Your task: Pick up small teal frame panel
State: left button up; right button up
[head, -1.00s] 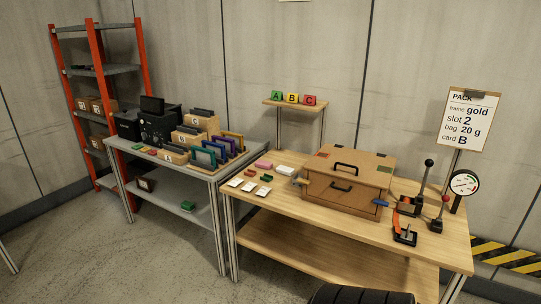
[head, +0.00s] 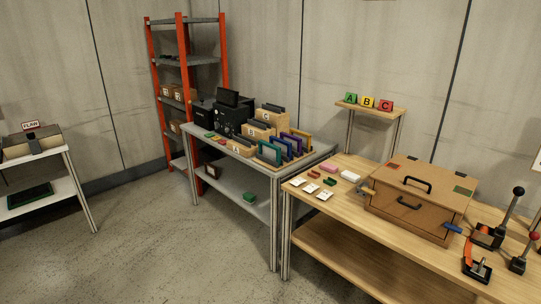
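A teal frame panel (head: 269,153) stands upright at the front of a row of coloured frame panels on the grey table (head: 274,179). Blue and purple panels (head: 288,147) and a gold panel (head: 301,136) stand behind it. From here I cannot tell how its size compares with any other teal panel. Neither of my grippers is in view.
Wooden bins (head: 243,149) and black equipment (head: 229,117) share the grey table. A wooden workbench (head: 345,240) with a large lidded box (head: 418,217) stands to its right. A red shelf rack (head: 183,85) stands behind. The floor in front (head: 180,250) is clear.

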aim_at(273, 152)
jog(key=i+j, duration=0.15)
jog(key=i, duration=0.3)
jog(key=i+j+z, duration=0.1)
jog(key=i, duration=0.35)
jog(key=i+j+z, duration=0.1)
jog(key=i+j, duration=0.2)
jog(key=i, duration=0.15)
jog(key=i+j, duration=0.2)
jog(key=i, duration=0.2)
